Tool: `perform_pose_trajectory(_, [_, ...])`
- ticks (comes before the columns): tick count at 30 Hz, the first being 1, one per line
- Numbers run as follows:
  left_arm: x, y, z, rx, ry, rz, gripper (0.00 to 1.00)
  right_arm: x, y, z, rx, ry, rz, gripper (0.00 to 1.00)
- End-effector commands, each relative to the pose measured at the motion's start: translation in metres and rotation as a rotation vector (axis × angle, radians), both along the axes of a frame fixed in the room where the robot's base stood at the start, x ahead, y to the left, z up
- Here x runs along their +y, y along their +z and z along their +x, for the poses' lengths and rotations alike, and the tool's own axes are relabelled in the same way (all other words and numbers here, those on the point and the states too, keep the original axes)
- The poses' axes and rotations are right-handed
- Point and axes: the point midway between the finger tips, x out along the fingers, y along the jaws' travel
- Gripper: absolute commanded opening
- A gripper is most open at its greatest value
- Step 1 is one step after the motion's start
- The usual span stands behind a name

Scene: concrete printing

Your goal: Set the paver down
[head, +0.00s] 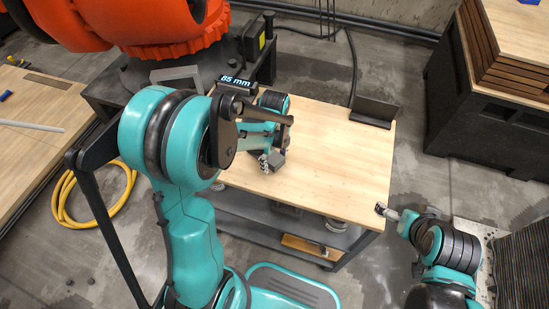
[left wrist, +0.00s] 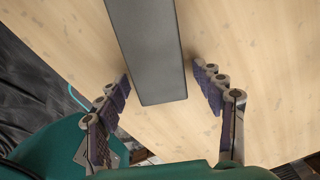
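The paver, a dark grey block, lies on the light wooden tabletop (head: 335,150). A small part of the paver (head: 279,161) shows beside my left gripper (head: 270,160) in the head view; my arm hides the rest. In the left wrist view the paver (left wrist: 152,55) runs up out of the picture between the two spread fingers of my left gripper (left wrist: 162,75). A narrow gap shows at the right finger; the left fingertip is close to the paver's edge, contact unclear. My right gripper (head: 388,212) is beyond the table's right edge, with no held object visible.
A black angled plate (head: 373,112) stands at the table's back right. A sign reading 85 mm (head: 238,83) is at the back left, near an orange robot (head: 130,25). The table's right half is mostly clear. A black crate with boards (head: 490,110) stands at right.

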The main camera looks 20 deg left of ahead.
Motion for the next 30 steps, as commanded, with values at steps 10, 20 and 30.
perform_pose_trajectory(10, [0.000,0.015,0.000,0.000,0.000,0.000,0.67,0.000,0.009,0.000,0.000,0.000,0.000,1.00])
perform_pose_trajectory(20, [0.000,0.088,0.000,0.000,0.000,0.000,0.67,0.000,0.039,0.000,0.000,0.000,0.000,1.00])
perform_pose_trajectory(30, [-0.001,0.126,-0.003,-0.012,0.037,0.000,0.67,0.000,0.050,0.000,0.000,0.000,0.000,1.00])
